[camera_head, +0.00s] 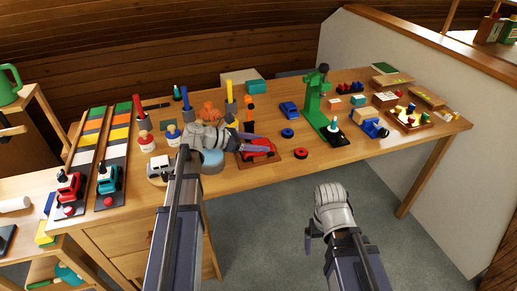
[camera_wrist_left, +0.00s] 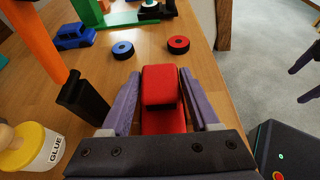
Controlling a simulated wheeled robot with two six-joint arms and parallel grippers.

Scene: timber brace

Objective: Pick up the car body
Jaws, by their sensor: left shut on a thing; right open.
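The red car body (camera_head: 259,147) is near the front edge of the workbench in the head view. My left gripper (camera_head: 256,142) reaches it from the left and is shut on it. In the left wrist view the red car body (camera_wrist_left: 160,88) sits between the two fingers of my left gripper (camera_wrist_left: 162,108), one on each side. Its lower part is hidden by the gripper. I cannot tell whether it touches the bench. My right gripper (camera_head: 308,240) is open and empty, over the floor in front of the bench. Its fingers also show in the left wrist view (camera_wrist_left: 304,78).
A blue wheel (camera_head: 287,133) and a red wheel (camera_head: 300,153) lie right of the car body. A blue car (camera_head: 288,109) and a green press (camera_head: 316,98) stand behind. A glue pot (camera_wrist_left: 32,148) and an orange-and-black tool (camera_wrist_left: 62,75) stand close left of the left gripper.

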